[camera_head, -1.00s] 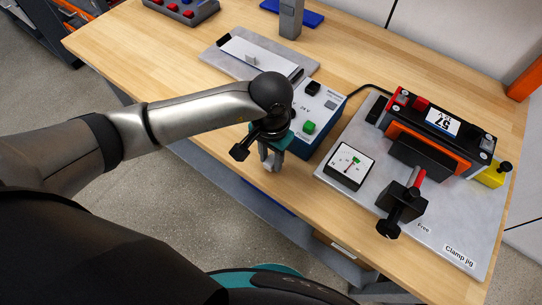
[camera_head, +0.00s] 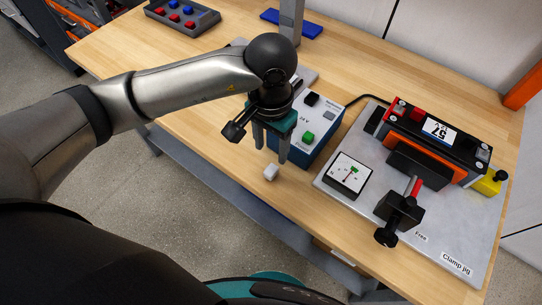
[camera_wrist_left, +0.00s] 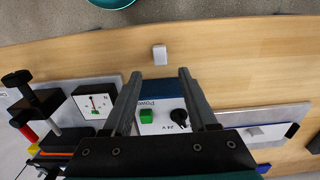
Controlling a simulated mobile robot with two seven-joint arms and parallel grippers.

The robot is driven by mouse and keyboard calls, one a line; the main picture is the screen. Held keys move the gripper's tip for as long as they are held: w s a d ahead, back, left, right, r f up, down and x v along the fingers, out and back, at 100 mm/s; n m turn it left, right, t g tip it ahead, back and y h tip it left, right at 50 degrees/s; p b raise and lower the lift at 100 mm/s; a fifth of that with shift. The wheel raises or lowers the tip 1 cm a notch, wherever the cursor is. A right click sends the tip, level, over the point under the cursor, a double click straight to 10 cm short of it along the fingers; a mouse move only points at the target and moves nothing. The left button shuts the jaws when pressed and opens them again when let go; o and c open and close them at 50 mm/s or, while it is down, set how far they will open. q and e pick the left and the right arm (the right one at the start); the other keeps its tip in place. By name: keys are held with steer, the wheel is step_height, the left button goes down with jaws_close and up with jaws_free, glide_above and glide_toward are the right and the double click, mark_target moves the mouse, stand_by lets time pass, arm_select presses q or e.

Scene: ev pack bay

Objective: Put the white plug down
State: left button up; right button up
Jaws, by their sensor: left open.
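The white plug (camera_head: 271,172) is a small white block on the wooden table (camera_head: 213,143), near its front edge. It also shows alone on bare wood in the left wrist view (camera_wrist_left: 159,54). My left gripper (camera_head: 271,153) is open, its two grey fingers spread apart just above and behind the plug. In the left wrist view the plug lies beyond the fingertips (camera_wrist_left: 159,74), clear of both fingers. My right gripper is not in view.
A blue and white power box (camera_head: 314,125) with a green button stands right behind my left gripper. The clamp jig plate (camera_head: 440,226) carries a dial (camera_head: 347,174), a black clamp and a battery at the right. A tray of coloured plugs (camera_head: 182,17) is at the back left.

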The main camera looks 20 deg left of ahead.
arm_select(q)
steer(key=shift+r, duration=1.55)
